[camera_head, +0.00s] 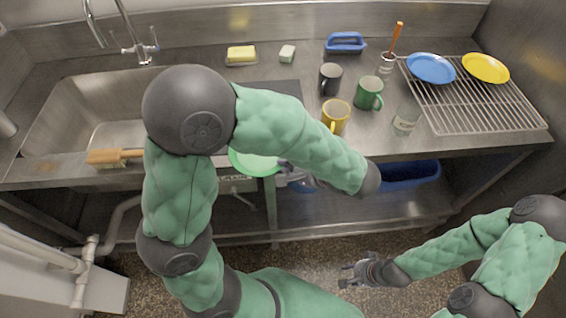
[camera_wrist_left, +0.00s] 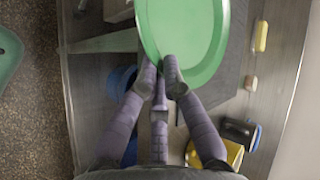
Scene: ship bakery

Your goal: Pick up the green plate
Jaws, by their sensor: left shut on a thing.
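The green plate (camera_head: 254,163) shows in the head view at the front edge of the counter, partly hidden behind my left arm. In the left wrist view the green plate (camera_wrist_left: 195,35) fills the top middle, with its near rim between the fingertips. My left gripper (camera_head: 286,167) is shut on that rim; its fingers (camera_wrist_left: 166,80) close on the plate in the wrist view. My right gripper (camera_head: 355,273) is empty, low in front of the counter over the floor, its fingers apart.
A steel sink (camera_head: 65,118) is at left with a wooden-handled brush (camera_head: 105,156) at its front. Yellow (camera_head: 336,116), green (camera_head: 369,92) and black (camera_head: 330,78) mugs and a glass (camera_head: 407,117) stand right of the arm. A wire rack (camera_head: 470,110) holds blue (camera_head: 431,68) and yellow (camera_head: 486,68) plates.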

